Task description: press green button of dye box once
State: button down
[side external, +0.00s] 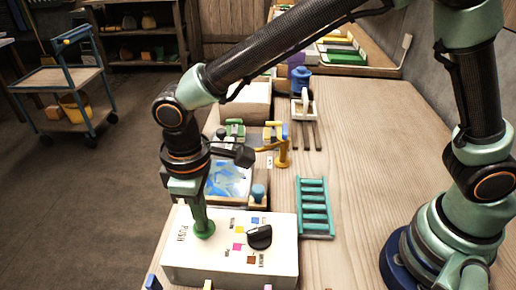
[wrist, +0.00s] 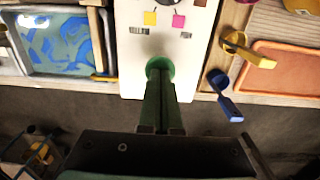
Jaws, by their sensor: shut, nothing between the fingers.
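The white dye box (side external: 190,270) lies at the near end of the bench, with "PUSH" lettering, coloured squares and a black knob (side external: 259,237) on its top. Its green button (side external: 206,233) is on the top's left part. The box (wrist: 190,60) and the green button (wrist: 160,63) also show in the wrist view. My gripper (side external: 202,224) is shut and empty, pointing down with its green fingertips at the button. In the wrist view the fingertips (wrist: 160,76) cover part of the button. I cannot tell whether it is pushed in.
A tray of blue and white dye (side external: 228,180) stands just behind the box, with a yellow tap-like piece (side external: 282,152) near it. A teal rack (side external: 314,207) lies to the right. The bench (side external: 362,130) is clear beyond the rack.

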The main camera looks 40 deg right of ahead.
jog(key=shift+f, duration=0.5)
jog(key=shift+r, duration=0.85)
jog(key=shift+r, duration=3)
